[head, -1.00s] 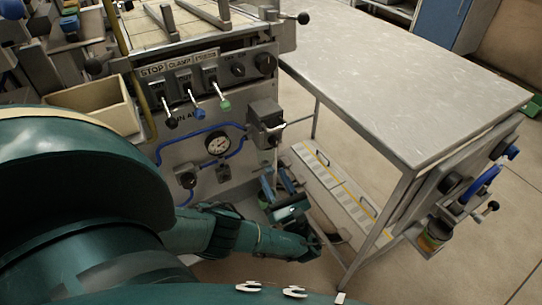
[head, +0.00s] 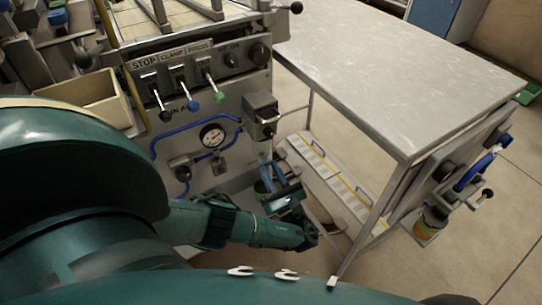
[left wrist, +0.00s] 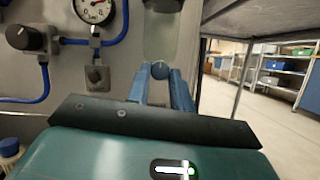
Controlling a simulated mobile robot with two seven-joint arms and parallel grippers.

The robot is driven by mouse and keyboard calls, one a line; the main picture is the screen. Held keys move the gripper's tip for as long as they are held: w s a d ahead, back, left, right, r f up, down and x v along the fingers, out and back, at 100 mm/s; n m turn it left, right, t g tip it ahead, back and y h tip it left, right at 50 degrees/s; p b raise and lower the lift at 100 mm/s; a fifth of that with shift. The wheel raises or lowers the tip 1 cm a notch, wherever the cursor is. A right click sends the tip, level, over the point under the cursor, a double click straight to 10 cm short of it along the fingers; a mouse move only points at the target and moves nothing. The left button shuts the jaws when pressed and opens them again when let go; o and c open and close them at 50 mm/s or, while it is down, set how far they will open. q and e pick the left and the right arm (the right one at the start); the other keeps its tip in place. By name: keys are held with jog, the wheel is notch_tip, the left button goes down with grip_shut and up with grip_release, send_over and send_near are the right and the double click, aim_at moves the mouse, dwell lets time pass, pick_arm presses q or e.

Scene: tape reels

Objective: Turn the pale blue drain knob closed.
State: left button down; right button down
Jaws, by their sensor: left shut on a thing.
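The blue drain knob (left wrist: 159,70) shows in the left wrist view as a small round end between my two blue fingers, below the front panel's pressure gauge. My left gripper (left wrist: 160,78) is shut on it, with a finger on either side. In the head view my left gripper (head: 270,178) reaches to the lower right of the machine panel (head: 235,165). There the knob is hidden or too small to make out among the fingers. How far the knob is turned cannot be told. My right gripper is in neither current view.
A pressure gauge (head: 212,135) with blue piping, a black knob (left wrist: 25,38) and a square-headed fitting (left wrist: 96,76) sit close by on the panel. A grey box with a lever (head: 261,115) is above the gripper. A grey-topped table (head: 400,80) stands to the right.

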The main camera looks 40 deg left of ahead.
pick_arm(q)
jog(key=shift+n, duration=0.4)
pick_arm(e)
jog(key=shift+f, duration=0.2)
pick_arm(q)
jog(key=shift+w+f+n+g+y+b, duration=0.15)
jog(key=shift+n+g+y+b, duration=0.35)
jog(key=shift+n+g, duration=0.55)
jog(key=n+g, duration=0.1)
jog(key=n, duration=0.2)
jog(key=shift+w+n+b, duration=0.1)
jog(key=shift+n+b, duration=0.2)
jog(key=shift+n, duration=0.05)
jog(key=shift+w+d+r+n+g, duration=0.1)
jog(key=shift+r+n+g, duration=0.1)
jog(key=shift+n+g, duration=1.2)
pick_arm(e)
jog(key=shift+w+a+f+n, duration=0.1)
jog(key=shift+a+f+n, duration=0.1)
jog(key=shift+f, duration=0.3)
jog(key=shift+w+a+f+n, duration=0.1)
jog(key=shift+a+f+n, duration=0.1)
jog(key=shift+f, duration=0.3)
pick_arm(q)
jog(key=shift+n, duration=0.6)
jog(key=c, duration=1.2)
grip_release()
jog(key=shift+c, duration=0.2)
